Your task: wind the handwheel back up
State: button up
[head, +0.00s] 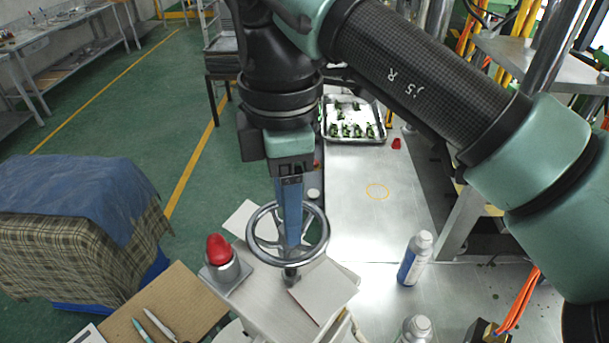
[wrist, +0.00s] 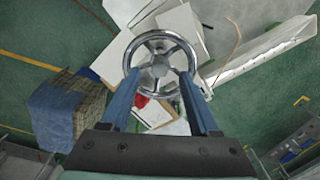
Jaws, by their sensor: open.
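The handwheel (head: 325,240) is a chrome ring with spokes on a short post above a pale cabinet top. My gripper (head: 291,240) points down over it, its blue fingers overlapping the wheel's middle in the head view. In the wrist view, the handwheel (wrist: 160,34) lies straight ahead, and the two blue fingertips of my gripper (wrist: 161,72) are apart, one on each side of the hub. The gripper is open with nothing held between the fingers. I cannot tell whether the fingers touch the spokes or hang just above them.
A red dome in a metal cup (head: 219,250) stands left of the wheel. White bottles (head: 414,260) stand to the right on the steel bench (head: 380,225). A tray of green pieces (head: 350,137) is at the back. A draped stack (head: 75,235) stands at the left, beyond a brown board (head: 185,310).

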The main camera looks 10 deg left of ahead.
aim_at(290, 251)
jog(key=shift+f+p, duration=0.4)
jog(key=shift+f, duration=1.25)
grip_shut()
